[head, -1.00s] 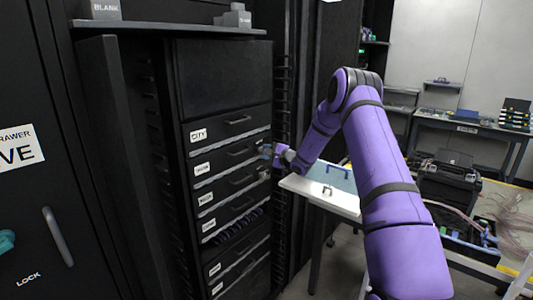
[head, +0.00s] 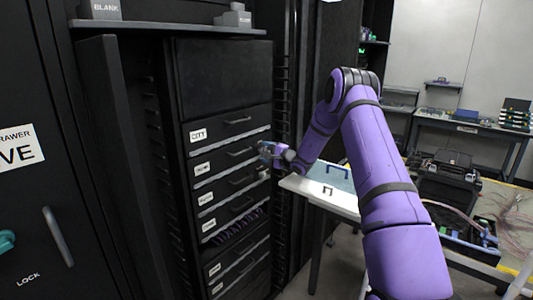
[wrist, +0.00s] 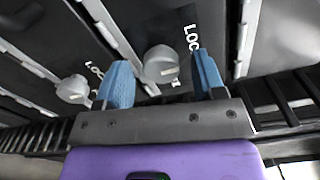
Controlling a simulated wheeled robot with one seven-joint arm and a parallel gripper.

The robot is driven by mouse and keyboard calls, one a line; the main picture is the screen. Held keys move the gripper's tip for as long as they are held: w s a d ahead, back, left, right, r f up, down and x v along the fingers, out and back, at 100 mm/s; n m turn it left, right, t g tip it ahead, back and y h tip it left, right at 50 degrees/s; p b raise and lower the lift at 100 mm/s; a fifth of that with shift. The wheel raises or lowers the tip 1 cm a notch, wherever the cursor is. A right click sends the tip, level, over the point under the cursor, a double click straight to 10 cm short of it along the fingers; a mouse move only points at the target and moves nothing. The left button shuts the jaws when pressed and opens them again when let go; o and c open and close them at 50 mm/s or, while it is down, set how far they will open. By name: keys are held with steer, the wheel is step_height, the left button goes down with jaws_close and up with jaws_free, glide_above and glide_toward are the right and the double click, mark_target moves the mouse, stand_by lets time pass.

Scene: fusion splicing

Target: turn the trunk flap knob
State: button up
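The black rack's labelled flaps (head: 222,158) stand left of my arm in the head view. The small label on the second flap is too blurred to read for certain. My gripper (head: 266,150) is at this flap's right end. In the wrist view my gripper (wrist: 160,82) is open, with its two blue fingers spread. A pale grey round knob (wrist: 160,65) beside a LOCK mark shows between and slightly beyond the fingers. I see a gap on both sides of it, so it is not gripped. My gripper hides this knob in the head view.
A second pale knob (wrist: 73,89) sits left of the fingers in the wrist view. A white-edged work table (head: 318,197) stands under my forearm. A shelf (head: 170,27) with grey blocks juts out above the flaps.

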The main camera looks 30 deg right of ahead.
steer(key=v, duration=1)
steer(key=shift+s, duration=0.4)
steer(key=shift+d, duration=0.15)
steer(key=shift+r, duration=0.1)
